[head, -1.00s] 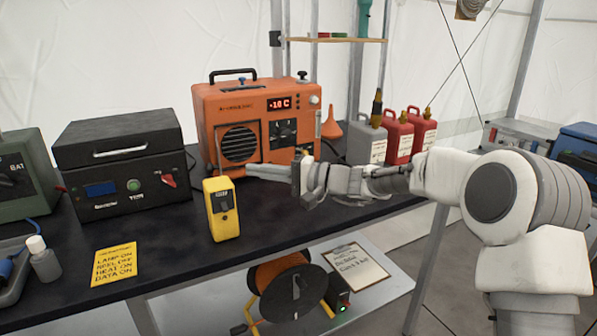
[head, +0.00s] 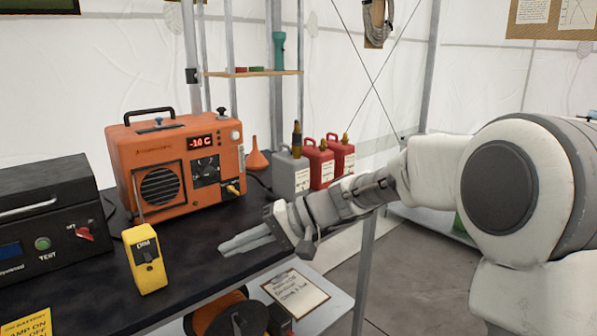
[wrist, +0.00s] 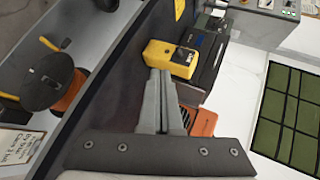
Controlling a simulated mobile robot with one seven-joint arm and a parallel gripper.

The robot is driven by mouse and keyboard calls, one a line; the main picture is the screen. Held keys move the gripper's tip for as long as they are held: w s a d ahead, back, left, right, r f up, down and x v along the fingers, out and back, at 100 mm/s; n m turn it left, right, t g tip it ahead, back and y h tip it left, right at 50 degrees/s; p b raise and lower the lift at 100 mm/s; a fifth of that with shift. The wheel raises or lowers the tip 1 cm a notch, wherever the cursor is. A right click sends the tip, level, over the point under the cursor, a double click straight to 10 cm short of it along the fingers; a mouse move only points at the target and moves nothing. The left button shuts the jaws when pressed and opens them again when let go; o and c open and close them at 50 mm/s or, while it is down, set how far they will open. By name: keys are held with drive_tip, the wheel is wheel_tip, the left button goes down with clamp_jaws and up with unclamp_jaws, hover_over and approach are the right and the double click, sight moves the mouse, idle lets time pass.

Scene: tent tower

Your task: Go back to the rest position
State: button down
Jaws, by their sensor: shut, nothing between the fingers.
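My gripper (head: 248,243) is shut and empty. In the head view it reaches left from my white arm and hangs over the front part of the dark bench top (head: 215,232). It is in front of the orange heater unit (head: 180,165), apart from it, and to the right of the yellow handheld meter (head: 145,261). In the wrist view my closed fingers (wrist: 155,75) point toward the yellow meter (wrist: 170,58), which stands beyond the fingertips.
A black box with a green button (head: 42,243) stands left of the heater. A grey can (head: 290,175) and two red cans (head: 320,165) stand behind my gripper. Below, a shelf holds an orange cable reel (head: 222,315) and a clipboard (head: 295,292). Open floor lies right.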

drive_tip(key=s+d+f+m+t+h, duration=0.1)
drive_tip(key=s+d+t+h, duration=0.2)
drive_tip(key=s+d+h, duration=0.7)
drive_tip(key=s+d+f+t+h, duration=0.1)
drive_tip(key=s+d+t+h, duration=0.2)
drive_tip(key=s+d, duration=1.1)
drive_tip(key=w+d+r+p, duration=0.1)
drive_tip(key=r+p, duration=0.9)
drive_tip(key=r, duration=0.1)
drive_tip(key=w+d+r+p, duration=0.2)
drive_tip(key=r+p, duration=0.8)
drive_tip(key=p, duration=0.1)
drive_tip(key=shift+r, duration=0.4)
